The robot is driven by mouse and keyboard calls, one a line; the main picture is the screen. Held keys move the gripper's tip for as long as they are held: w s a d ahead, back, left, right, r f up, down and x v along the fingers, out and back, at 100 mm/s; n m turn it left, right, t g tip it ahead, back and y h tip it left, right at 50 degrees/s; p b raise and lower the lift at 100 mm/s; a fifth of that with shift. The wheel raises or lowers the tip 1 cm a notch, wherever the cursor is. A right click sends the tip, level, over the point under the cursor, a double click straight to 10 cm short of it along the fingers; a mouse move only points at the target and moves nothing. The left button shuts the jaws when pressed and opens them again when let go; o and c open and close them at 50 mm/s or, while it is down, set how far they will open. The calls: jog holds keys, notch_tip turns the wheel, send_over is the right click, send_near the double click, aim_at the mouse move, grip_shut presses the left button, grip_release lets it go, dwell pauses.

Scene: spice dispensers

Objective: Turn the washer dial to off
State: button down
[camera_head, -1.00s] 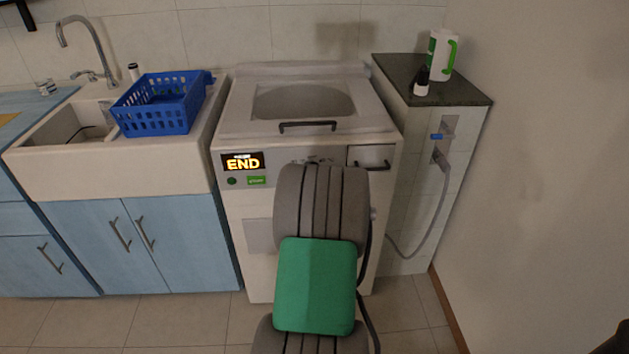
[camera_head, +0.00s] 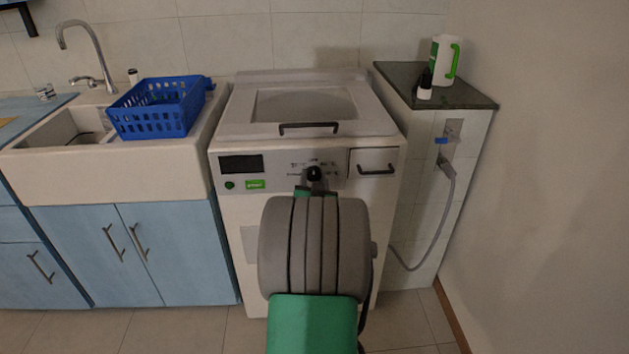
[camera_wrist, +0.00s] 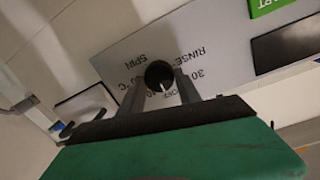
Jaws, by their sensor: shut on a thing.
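The washer (camera_head: 222,262) stands in the middle of the head view, with its front panel facing me. Its dark round dial (camera_head: 314,174) sits on the panel between the display and the drawer. In the wrist view the dial (camera_wrist: 159,75) lies between the two fingers of my gripper (camera_wrist: 160,88), which is shut on it. Printed labels, SPIN, RINSE and OFF among them, surround the dial. The white pointer mark on the dial points toward the OFF label. The washer display (camera_head: 241,164) is dark. My arm hides the panel below the dial.
A drawer with a black handle (camera_head: 377,170) is right of the dial. A lid handle (camera_head: 309,127) juts out above it. A blue basket (camera_head: 157,121) sits by the sink at left. A counter (camera_head: 447,97) with a jug (camera_head: 445,62) stands at right, with a hose (camera_head: 432,238) below.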

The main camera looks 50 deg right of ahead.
jog(key=shift+f, duration=0.1)
jog(key=c, duration=0.8)
grip_release()
jog(key=shift+c, duration=0.2)
jog(key=v, duration=0.7)
jog(key=shift+s+a+p, duration=0.2)
jog(key=shift+a+p, duration=0.15)
jog(key=shift+p, duration=0.1)
